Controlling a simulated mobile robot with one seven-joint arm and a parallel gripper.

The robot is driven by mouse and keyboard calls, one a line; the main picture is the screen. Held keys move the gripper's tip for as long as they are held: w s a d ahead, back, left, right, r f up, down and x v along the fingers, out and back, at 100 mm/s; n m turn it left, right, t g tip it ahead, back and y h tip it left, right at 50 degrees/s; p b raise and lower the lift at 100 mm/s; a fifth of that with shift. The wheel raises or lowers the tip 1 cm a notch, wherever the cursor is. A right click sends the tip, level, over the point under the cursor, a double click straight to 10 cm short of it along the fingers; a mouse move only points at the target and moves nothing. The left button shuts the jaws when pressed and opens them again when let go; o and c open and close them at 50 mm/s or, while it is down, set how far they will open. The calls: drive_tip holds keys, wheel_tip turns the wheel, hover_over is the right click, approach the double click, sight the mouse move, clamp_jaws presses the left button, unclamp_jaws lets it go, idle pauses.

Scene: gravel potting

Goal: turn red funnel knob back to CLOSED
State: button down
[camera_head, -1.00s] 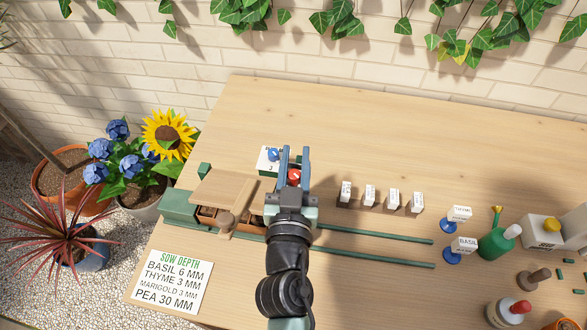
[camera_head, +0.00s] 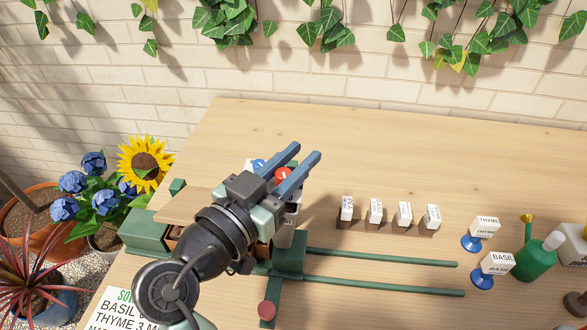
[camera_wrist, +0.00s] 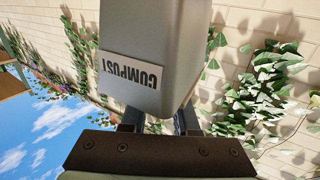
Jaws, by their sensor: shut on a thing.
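The red knob (camera_head: 283,173) sits between the two blue fingers of my gripper (camera_head: 292,168). A small white mark shows on its top. My gripper is shut on the knob and points up and to the right in the head view. A blue knob (camera_head: 258,164) is just to the left, partly covered by my gripper. The grey funnel body (camera_head: 287,233) shows only in part below my gripper. In the wrist view a grey hopper (camera_wrist: 180,45) with an upside-down COMPOST label fills the middle and hides most of the fingers. The CLOSED marking cannot be made out.
Green rails (camera_head: 380,257) run right from the green carriage (camera_head: 289,250). Small labelled white blocks (camera_head: 376,210) stand right of my gripper. The table's back is clear.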

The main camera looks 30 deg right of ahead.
drive_tip(key=shift+r+m+g+h, duration=0.1)
drive_tip(key=shift+m+g+h, duration=0.25)
drive_tip(key=shift+g, duration=0.25)
drive_tip(key=c, duration=0.7)
unclamp_jaws()
drive_tip(key=shift+o, duration=0.2)
drive_tip(key=shift+s, duration=0.1)
drive_tip(key=b+v, duration=0.1)
drive_tip(key=v, duration=1.1)
drive_tip(key=shift+s+a, duration=0.25)
drive_tip(key=shift+a, duration=0.1)
